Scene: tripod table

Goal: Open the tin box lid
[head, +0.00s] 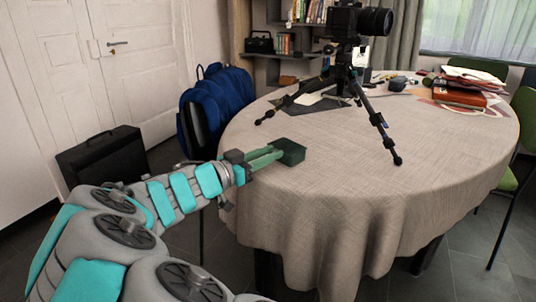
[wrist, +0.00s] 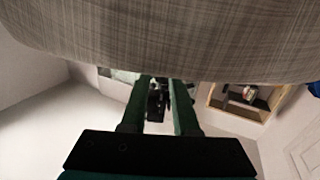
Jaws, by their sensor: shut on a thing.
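A small dark green box (head: 291,152), which I take as the tin box, is at the left edge of the round table. My gripper (head: 279,156) reaches it from the left, with its green fingers shut on it at their tips. I cannot tell whether they hold the lid or the body, and no raised lid shows. In the wrist view the two fingers of my gripper (wrist: 160,82) stand apart. The box cannot be made out clearly there.
The clothed table (head: 330,190) has free room in front and to the right of the box. A camera (head: 358,22) on a black tripod (head: 375,115) stands behind. Books (head: 460,92) lie at the back right. A blue backpack (head: 215,105) is beyond the table's left edge.

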